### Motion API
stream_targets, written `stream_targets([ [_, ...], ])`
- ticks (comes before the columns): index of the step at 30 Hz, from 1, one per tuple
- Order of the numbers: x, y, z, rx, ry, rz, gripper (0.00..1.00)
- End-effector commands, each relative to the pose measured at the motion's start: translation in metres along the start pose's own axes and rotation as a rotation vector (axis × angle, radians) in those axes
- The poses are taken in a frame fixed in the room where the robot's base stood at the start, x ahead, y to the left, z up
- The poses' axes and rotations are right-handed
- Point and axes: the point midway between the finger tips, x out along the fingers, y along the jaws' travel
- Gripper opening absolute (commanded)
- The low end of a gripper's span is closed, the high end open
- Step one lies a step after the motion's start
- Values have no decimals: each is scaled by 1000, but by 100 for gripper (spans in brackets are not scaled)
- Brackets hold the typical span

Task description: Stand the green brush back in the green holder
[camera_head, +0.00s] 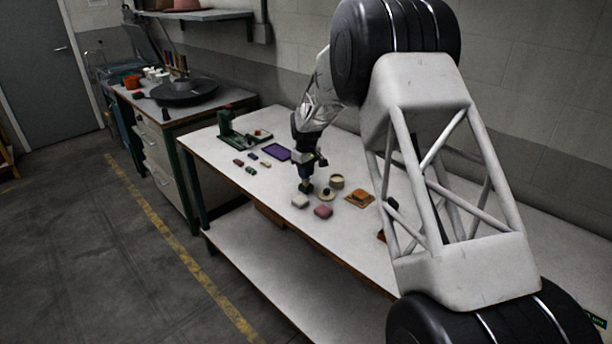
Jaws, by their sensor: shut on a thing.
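My gripper (306,178) points down over the middle of the white table. It is shut on a small dark green thing (305,188), which looks like the green brush. The brush is tiny here, and I cannot tell whether its lower end touches the table or something under it. I cannot clearly make out the green holder; it may be at or behind the gripper tip. A dark green stand (227,128) with an upright post is at the table's far left, and I cannot tell if it is a holder.
Near the gripper are a pale block (300,201), a pink block (323,212), a round cream tin (337,182) and an orange item (360,196) on a tan base. A purple tray (277,152) and several small blocks lie left. The table's front edge strip is clear.

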Motion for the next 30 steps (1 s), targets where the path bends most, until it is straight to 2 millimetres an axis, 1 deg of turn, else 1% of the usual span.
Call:
stream_targets([
  [1,6,0,0,0,-1,-1,0],
  [5,13,0,0,0,0,0,0],
  [18,17,0,0,0,0,0,0],
  [19,17,0,0,0,0,0,22],
  [21,17,0,0,0,0,0,33],
  [24,17,0,0,0,0,0,46],
  [30,17,0,0,0,0,0,46],
])
